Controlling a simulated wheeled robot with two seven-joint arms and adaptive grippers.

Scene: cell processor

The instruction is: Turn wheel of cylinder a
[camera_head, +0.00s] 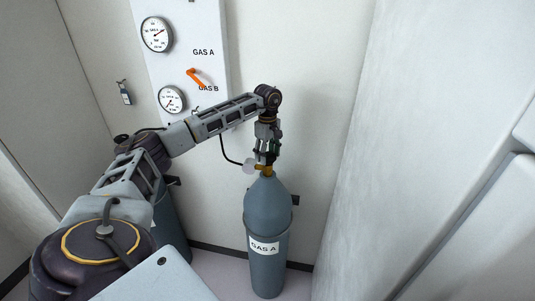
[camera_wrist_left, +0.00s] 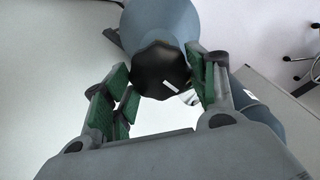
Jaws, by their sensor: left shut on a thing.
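Cylinder a is a blue-grey gas bottle (camera_head: 268,220) with a white "GAS A" label, upright on the floor against the back wall in the head view. A brass-coloured valve (camera_head: 264,169) sits on its top. My left gripper (camera_head: 266,150) points down onto this valve from above and hides the wheel in the head view. In the left wrist view the black lobed wheel (camera_wrist_left: 160,68) lies between the green-padded fingers, with the blue cylinder (camera_wrist_left: 165,17) behind it. The left gripper is shut on the wheel. My right gripper is in neither view.
A second grey cylinder (camera_head: 170,225) stands left of cylinder a, partly hidden by my left arm. A wall panel (camera_head: 208,25) carries two gauges and an orange handle (camera_head: 196,77). A pale wall (camera_head: 430,130) rises on the right. A band holds cylinder a.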

